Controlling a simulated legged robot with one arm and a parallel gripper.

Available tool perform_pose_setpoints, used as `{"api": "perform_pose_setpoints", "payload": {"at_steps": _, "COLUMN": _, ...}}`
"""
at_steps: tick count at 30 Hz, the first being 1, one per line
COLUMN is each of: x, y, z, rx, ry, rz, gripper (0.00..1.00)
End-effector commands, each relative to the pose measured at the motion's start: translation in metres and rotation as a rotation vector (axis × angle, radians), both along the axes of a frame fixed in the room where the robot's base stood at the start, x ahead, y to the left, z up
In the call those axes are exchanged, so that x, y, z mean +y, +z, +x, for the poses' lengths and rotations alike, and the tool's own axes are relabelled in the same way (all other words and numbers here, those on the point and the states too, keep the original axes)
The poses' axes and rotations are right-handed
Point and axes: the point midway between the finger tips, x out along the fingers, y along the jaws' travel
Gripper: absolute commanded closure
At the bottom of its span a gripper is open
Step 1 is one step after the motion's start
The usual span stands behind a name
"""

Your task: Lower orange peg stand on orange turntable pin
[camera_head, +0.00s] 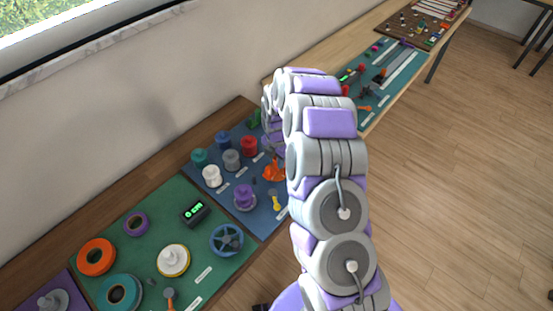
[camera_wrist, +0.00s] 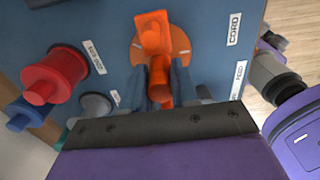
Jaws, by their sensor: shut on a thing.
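The orange peg stand (camera_wrist: 152,35) is in my gripper (camera_wrist: 159,78), whose two fingers close on its lower shaft in the wrist view. Beneath it lies a flat round orange turntable (camera_wrist: 180,42) with pale marks, on the blue mat. The stand covers the turntable's middle, so its pin is hidden. I cannot tell whether the stand touches the pin or hangs above it. In the head view the orange stand and turntable (camera_head: 273,172) merge into one small shape, and my arm hides much of the gripper.
A red spool (camera_wrist: 55,72) and a blue spool (camera_wrist: 28,112) stand to the left in the wrist view. The head view shows a purple spool (camera_head: 244,197), a yellow tool (camera_head: 276,200) and a white spool (camera_head: 212,176) nearby.

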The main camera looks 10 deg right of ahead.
Motion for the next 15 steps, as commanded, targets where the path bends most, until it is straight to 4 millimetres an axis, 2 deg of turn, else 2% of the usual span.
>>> {"api": "perform_pose_setpoints", "payload": {"at_steps": 15, "x": 0.000, "y": -0.014, "z": 0.001, "rx": -0.001, "ry": 0.000, "rz": 0.000, "gripper": 1.00}}
